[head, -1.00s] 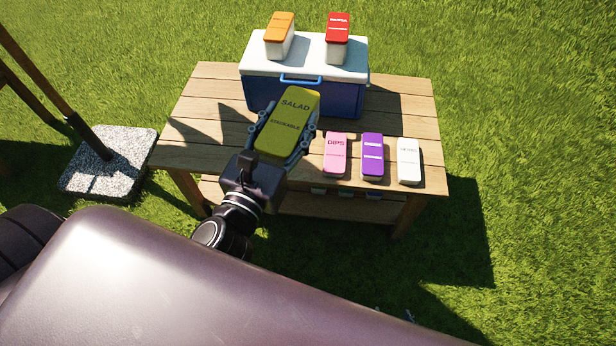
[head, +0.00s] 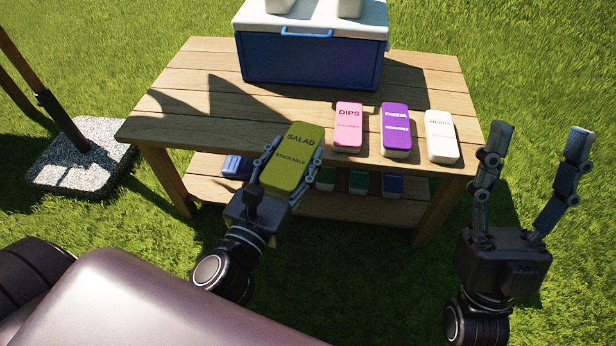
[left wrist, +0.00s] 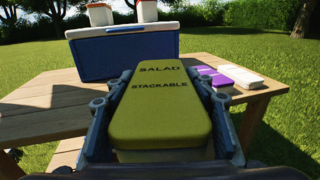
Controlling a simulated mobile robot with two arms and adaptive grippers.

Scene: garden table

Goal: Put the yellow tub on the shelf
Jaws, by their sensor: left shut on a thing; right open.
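The yellow tub (head: 291,158), with a lid marked SALAD and STACKABLE, is held in my left gripper (head: 284,160), whose fingers lie along its two sides. In the head view it shows over the table's front edge; it also fills the middle of the left wrist view (left wrist: 160,105). The lower shelf (head: 335,205) under the table is partly hidden by the table top, my left gripper and the tub. My right gripper (head: 534,185) is open and empty, to the right of the table's front right corner.
Pink (head: 348,125), purple (head: 395,128) and white (head: 441,136) tubs stand along the table top's front right edge. A blue cooler (head: 310,60) stands at the back. Blue (head: 236,166) and green (head: 358,182) items sit on the shelf. The shelf's front strip looks clear.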

